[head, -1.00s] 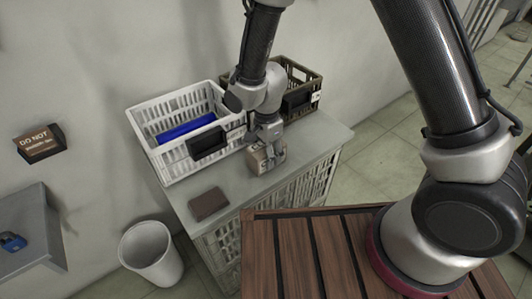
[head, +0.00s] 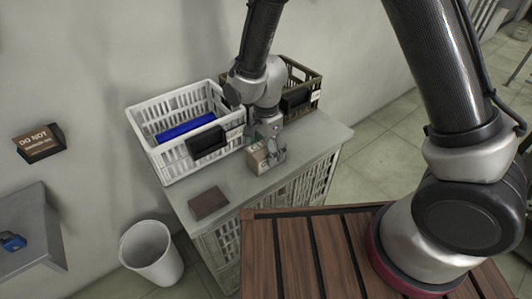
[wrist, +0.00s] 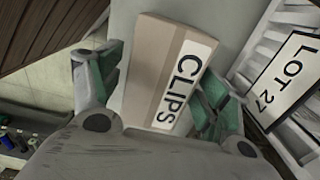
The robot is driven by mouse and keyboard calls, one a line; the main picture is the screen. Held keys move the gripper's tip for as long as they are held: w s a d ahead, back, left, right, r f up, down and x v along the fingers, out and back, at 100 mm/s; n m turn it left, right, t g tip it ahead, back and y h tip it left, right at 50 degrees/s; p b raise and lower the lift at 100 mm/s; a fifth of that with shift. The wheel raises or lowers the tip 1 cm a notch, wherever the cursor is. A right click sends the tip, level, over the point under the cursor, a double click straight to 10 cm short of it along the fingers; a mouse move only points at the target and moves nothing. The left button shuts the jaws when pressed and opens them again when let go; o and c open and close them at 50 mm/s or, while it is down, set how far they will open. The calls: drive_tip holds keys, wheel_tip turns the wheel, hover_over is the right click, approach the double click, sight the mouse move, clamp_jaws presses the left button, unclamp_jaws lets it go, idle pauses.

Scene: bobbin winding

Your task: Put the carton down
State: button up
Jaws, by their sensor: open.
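The carton (head: 257,159) is a small tan box standing on the grey cabinet top (head: 235,185), in front of the crates. In the wrist view the carton (wrist: 150,62) shows a white label reading "CLIPS" and lies between the two green-padded fingers. My gripper (head: 268,152) is open around the carton, with a gap visible on the left finger's side in the wrist view (wrist: 160,95). The right finger is close to the label edge; I cannot tell whether it touches. The carton's underside is hidden.
A white crate (head: 158,160) with a blue item stands left of the carton, and a brown crate (head: 318,80) behind right. A dark brown block (head: 208,203) lies front left. A "LOT 27" tag (wrist: 290,78) is close right in the wrist view.

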wheel_tip(320, 180, up, 10)
drive_tip(key=shift+r, duration=0.2)
drive_tip(key=d+r+n+t, duration=0.2)
drive_tip(key=d+r+n, duration=0.2)
drive_tip(key=d+r, duration=1.05)
drive_tip(key=s+d+r+n+t, duration=0.1)
drive_tip(key=s+d+r+n, duration=0.2)
drive_tip(key=s+d, duration=0.4)
drive_tip(key=s+d+r+n+t, duration=0.1)
drive_tip(key=s+d+r+n, duration=0.2)
drive_tip(key=s+d, duration=0.5)
drive_tip(key=d+n, duration=0.1)
drive_tip(key=d, duration=0.2)
drive_tip(key=shift+d+r, duration=0.2)
drive_tip(key=shift+r, duration=0.2)
